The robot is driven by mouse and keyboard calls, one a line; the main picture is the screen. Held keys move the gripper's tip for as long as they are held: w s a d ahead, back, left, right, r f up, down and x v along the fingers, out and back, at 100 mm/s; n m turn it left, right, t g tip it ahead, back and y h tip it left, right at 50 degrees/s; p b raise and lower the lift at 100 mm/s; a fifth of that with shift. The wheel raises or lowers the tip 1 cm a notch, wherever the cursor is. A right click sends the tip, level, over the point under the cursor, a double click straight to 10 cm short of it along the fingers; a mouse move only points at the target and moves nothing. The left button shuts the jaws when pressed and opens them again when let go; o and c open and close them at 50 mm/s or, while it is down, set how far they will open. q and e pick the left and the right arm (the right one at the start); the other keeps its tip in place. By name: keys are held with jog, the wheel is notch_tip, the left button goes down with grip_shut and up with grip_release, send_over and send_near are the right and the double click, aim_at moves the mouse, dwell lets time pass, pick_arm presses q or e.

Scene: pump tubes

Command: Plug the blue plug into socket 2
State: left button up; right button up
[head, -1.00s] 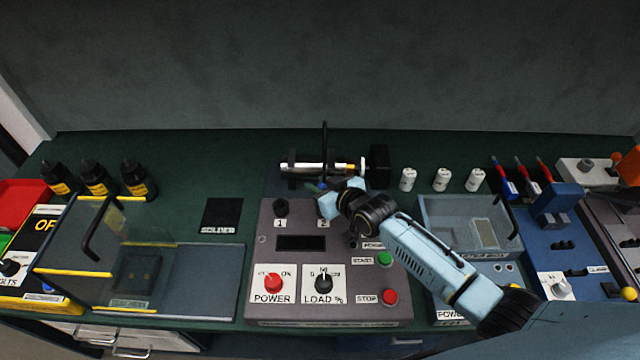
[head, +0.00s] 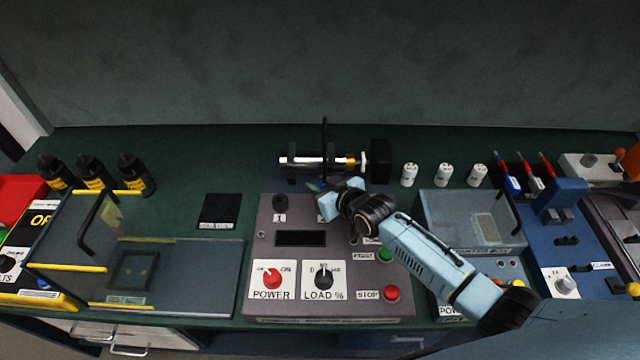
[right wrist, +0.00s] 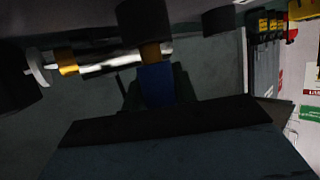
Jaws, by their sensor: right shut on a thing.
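The blue plug (right wrist: 157,86) shows in the right wrist view, with a copper-coloured end toward a black round socket (right wrist: 145,18). By its place this looks like socket 2; the plug's tip is at or close to its mouth, and I cannot tell whether it is inside. My right gripper (head: 322,194) is shut on the plug, at the back edge of the grey control box (head: 340,238). In the head view it hides socket 2 and most of its label. Socket 1 (head: 280,202) stands to the left, with nothing in it visible. My left gripper is not in view.
A glass tube on a black mount (head: 300,161) lies just behind the gripper. White cylinders (head: 444,175) and a clear-walled tray (head: 470,225) are to the right. Black bottles (head: 131,172) and a clear-walled case (head: 70,235) are at the left.

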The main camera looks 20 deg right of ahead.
jog(key=shift+f+b, duration=0.6)
jog(key=shift+f, duration=0.35)
jog(key=o, duration=1)
jog(key=shift+o, duration=0.2)
jog(key=shift+r, duration=0.1)
jog(key=p+v, duration=0.1)
jog(key=v, duration=1.2)
jog(key=shift+s+d+p, duration=0.15)
jog(key=shift+d+p, duration=0.05)
jog(key=shift+p, duration=0.2)
